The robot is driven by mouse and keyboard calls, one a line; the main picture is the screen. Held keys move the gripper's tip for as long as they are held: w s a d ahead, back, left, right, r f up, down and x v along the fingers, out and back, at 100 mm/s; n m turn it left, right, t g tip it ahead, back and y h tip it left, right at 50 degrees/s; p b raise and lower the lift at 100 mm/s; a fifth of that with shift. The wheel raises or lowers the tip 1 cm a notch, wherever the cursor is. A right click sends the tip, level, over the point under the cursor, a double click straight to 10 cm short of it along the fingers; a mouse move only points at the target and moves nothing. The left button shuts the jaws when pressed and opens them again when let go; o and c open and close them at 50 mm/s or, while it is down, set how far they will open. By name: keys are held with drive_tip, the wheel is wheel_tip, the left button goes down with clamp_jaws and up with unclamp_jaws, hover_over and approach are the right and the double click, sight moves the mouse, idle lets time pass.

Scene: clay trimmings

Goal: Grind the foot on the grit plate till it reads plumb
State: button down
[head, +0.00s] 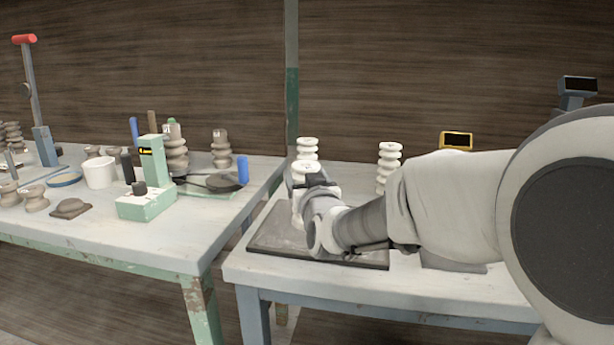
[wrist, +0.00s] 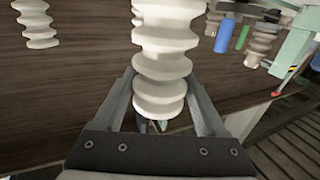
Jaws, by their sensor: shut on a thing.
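My gripper (head: 312,182) is shut on a cream-white ribbed insulator (wrist: 165,62), whose stacked discs fill the space between the two jaws in the wrist view. In the head view part of the held insulator (head: 298,213) shows beside my gripper, over the dark grey grit plate (head: 277,243). My wrist hides much of it. I cannot tell whether its foot touches the plate. A small yellow-framed display (head: 456,140) stands behind my arm; its reading is too small to make out.
Two similar white insulators stand at the back of the right table, one behind my gripper (head: 307,147) and one farther right (head: 389,165). A grey display on a post (head: 578,87) rises at the far right. The left table holds a green device (head: 146,203), a white cup (head: 99,172) and several brown ribbed pieces.

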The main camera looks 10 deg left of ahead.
drive_tip(key=shift+s+d+f, duration=0.1)
drive_tip(key=shift+d, duration=2.05)
drive_tip(key=shift+d, duration=2.75)
drive_tip(key=shift+r, duration=0.2)
wheel_tip(320, 180, up, 5)
drive_tip(key=p, duration=0.2)
drive_tip(key=shift+p, duration=0.4)
drive_tip(key=shift+s, duration=0.1)
